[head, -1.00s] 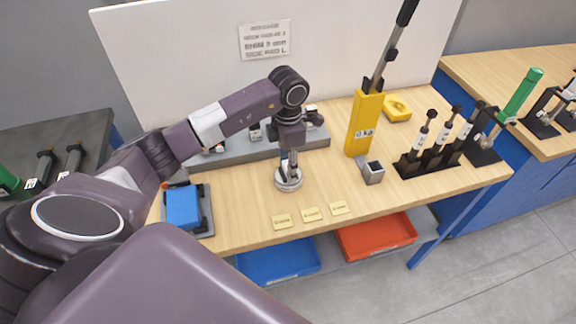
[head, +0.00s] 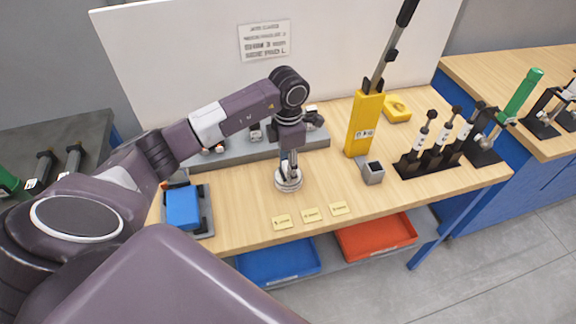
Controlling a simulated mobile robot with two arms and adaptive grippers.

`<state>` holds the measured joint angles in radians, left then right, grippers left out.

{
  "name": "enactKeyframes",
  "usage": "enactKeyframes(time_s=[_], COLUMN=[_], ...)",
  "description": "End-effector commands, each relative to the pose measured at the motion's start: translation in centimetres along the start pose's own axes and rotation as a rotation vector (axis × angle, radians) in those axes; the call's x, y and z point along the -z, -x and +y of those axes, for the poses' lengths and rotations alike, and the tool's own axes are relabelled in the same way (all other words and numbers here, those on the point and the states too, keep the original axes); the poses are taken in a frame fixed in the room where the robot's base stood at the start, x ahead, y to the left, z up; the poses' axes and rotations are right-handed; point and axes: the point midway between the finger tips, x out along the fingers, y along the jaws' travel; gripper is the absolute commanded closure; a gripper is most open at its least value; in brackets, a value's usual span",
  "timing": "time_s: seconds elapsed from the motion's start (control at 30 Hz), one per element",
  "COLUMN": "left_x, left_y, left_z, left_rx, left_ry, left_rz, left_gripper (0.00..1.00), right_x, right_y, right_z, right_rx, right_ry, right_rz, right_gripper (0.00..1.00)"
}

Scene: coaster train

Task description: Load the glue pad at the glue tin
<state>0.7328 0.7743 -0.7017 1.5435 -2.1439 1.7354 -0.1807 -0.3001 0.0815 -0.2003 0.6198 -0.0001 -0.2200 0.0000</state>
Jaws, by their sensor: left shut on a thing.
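A round, low silver tin, which looks like the glue tin (head: 289,184), stands on the wooden bench near the middle of the head view. My left gripper (head: 289,157) points straight down right over it. The gripper is shut on a thin, upright thing whose lower end is at or inside the tin's opening. This looks like the glue pad's handle, but the fingers hide most of it and I cannot see the pad itself. My right gripper is not in view.
Yellow labels (head: 311,215) lie along the bench's front edge. A grey rail (head: 240,150) runs behind the tin. A yellow block (head: 363,125), a small grey cup (head: 373,173) and a black tool rack (head: 428,165) stand right. A blue block (head: 183,207) sits left.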

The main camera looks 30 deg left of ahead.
Motion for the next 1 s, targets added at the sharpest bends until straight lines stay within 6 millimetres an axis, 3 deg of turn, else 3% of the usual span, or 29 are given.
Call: enactKeyframes(time_s=[0.73,1.0], left_x=[-0.1,0.0], left_y=[6.3,6.9], left_z=[0.1,0.1], left_rx=[-0.003,-0.002], left_ry=[0.001,0.001], left_rz=[-0.004,-0.002], left_gripper=[0.80,0.80], right_x=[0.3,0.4], right_y=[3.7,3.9], right_z=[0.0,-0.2], right_rx=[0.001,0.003], right_ry=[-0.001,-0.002], right_rz=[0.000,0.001], right_gripper=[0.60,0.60])
